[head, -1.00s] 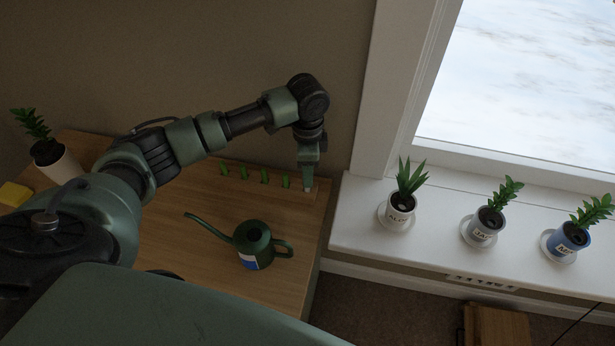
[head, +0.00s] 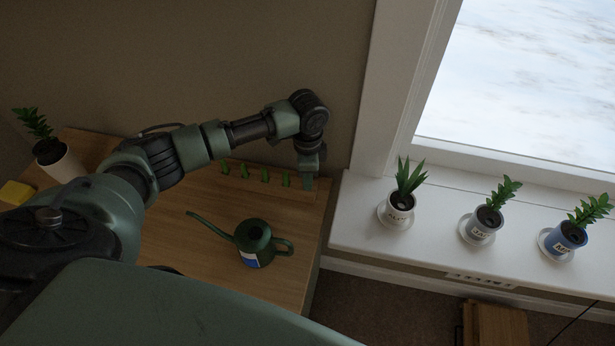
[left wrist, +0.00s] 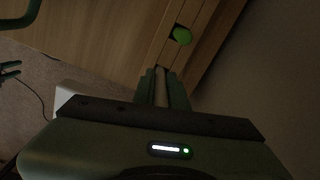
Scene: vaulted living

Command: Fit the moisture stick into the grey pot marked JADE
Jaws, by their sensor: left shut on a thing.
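The grey pot (head: 485,227) stands on a saucer in the middle of the windowsill row, with a leafy plant; its label is only partly legible. My left gripper (head: 308,182) is above the right end of a wooden rack on the table, left of the sill. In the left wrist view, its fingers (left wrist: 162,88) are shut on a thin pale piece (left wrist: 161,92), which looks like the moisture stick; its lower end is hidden. Several green-topped sticks (head: 264,176) stand in the rack; one green top (left wrist: 182,35) also shows in the wrist view.
A white pot (head: 397,216) and a blue pot (head: 569,236) flank the grey one on the sill (head: 350,235). A green watering can (head: 252,240) stands on the table. A potted plant (head: 60,165) and yellow block (head: 16,193) are at the far left.

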